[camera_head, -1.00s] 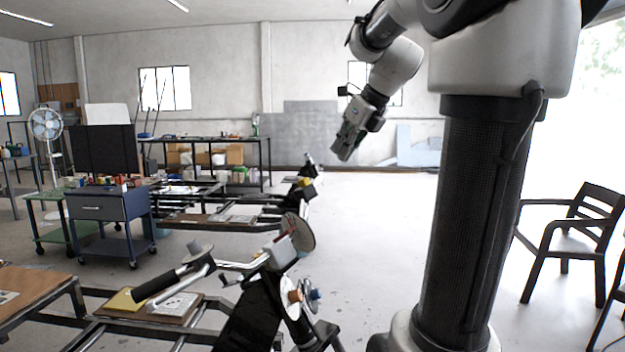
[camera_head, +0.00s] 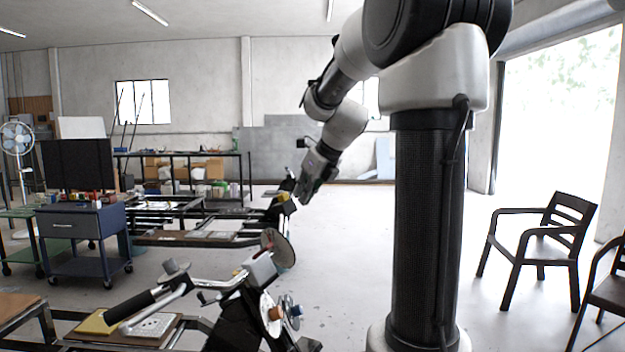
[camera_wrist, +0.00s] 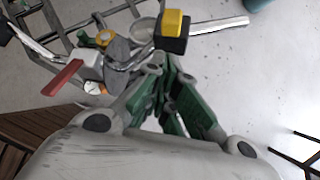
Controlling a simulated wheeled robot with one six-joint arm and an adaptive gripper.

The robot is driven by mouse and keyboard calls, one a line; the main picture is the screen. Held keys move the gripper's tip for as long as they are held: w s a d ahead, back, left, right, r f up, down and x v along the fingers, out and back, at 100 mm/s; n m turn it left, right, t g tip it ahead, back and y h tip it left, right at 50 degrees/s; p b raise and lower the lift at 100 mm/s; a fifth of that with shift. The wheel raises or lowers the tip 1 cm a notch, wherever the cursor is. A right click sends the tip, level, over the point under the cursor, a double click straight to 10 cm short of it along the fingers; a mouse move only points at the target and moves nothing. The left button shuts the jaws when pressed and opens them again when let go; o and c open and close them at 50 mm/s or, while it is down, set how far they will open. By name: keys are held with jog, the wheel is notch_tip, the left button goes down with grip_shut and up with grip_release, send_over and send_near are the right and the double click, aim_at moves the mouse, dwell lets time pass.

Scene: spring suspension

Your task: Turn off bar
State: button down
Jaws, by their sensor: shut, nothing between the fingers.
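A machine stands at the front in the head view, with a bar with a black grip (camera_head: 140,306) on its left and a round grey disc (camera_head: 278,248) at its top. I cannot tell which part the task means by the bar. My gripper (camera_head: 306,200) is shut and empty, in the air above and right of this machine in the picture. In the wrist view, my green fingers (camera_wrist: 164,72) come together just below a yellow and black block (camera_wrist: 173,30). A silver bar (camera_wrist: 222,25) runs right from behind the block. A red lever (camera_wrist: 63,78) is to the left. Contact cannot be told.
A blue cart (camera_head: 82,228) stands left, with small coloured items on top. A fan (camera_head: 17,138) and a black shelf (camera_head: 205,165) are behind. A dark chair (camera_head: 545,240) stands right.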

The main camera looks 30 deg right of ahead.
aim_at(283, 197)
jog(key=shift+w+a+f, duration=0.15)
jog(key=shift+w, duration=0.4)
jog(key=shift+w+a+f, duration=0.1)
jog(key=shift+w, duration=0.45)
jog(key=shift+w+a+f, duration=0.15)
jog(key=shift+w, duration=0.4)
